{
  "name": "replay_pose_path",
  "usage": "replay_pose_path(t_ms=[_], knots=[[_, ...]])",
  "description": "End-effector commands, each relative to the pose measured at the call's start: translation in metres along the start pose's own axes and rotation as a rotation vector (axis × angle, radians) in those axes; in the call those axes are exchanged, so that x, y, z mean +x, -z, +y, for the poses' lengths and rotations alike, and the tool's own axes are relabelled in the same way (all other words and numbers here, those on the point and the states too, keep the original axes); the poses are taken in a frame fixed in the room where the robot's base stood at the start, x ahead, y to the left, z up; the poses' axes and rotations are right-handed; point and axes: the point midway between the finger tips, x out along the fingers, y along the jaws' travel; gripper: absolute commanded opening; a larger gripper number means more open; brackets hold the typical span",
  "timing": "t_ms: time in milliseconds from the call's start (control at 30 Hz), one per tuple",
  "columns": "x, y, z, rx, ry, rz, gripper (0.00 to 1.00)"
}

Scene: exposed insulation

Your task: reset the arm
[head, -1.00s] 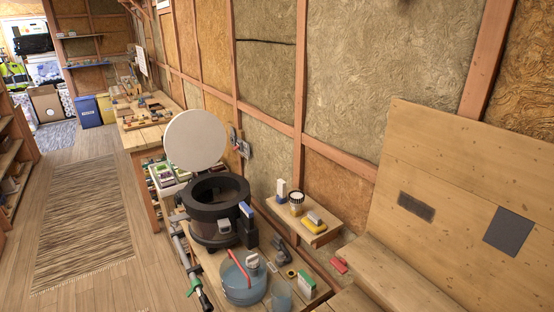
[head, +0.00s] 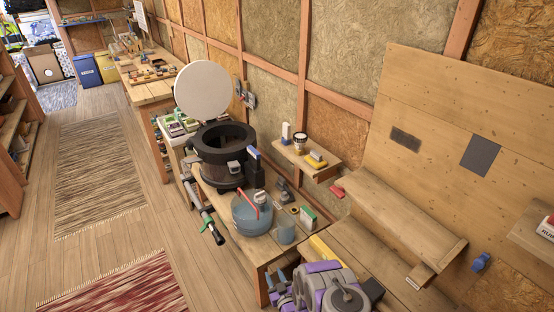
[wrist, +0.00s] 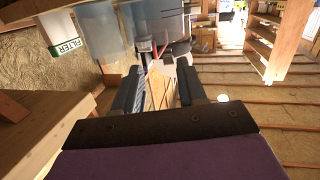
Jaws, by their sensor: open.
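My arm, purple and grey, shows at the bottom of the head view, folded low at the front end of the workbench. My gripper (head: 284,279) points away from me beside the bench's front edge. In the wrist view its two dark fingers (wrist: 160,88) stand apart, with nothing seen held between them. The purple and black part of my arm fills the bottom of that view.
The workbench (head: 258,253) holds a blue-tinted tub (head: 250,220), a clear cup (head: 284,233) and a black round pot (head: 223,150). A white and green filter box (wrist: 64,35) is close at upper left in the wrist view. Wood floor (head: 210,270) is open at left.

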Motion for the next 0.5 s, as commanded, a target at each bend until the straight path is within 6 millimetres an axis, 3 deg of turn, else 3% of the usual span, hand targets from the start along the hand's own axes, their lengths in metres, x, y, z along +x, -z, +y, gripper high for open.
replay_pose_path(t_ms=[267, 500], knots=[[0.026, 0.027, 0.027, -0.035, -0.004, -0.109, 0.41], [0.043, 0.072, 0.065, -0.068, -0.028, -0.277, 0.41]])
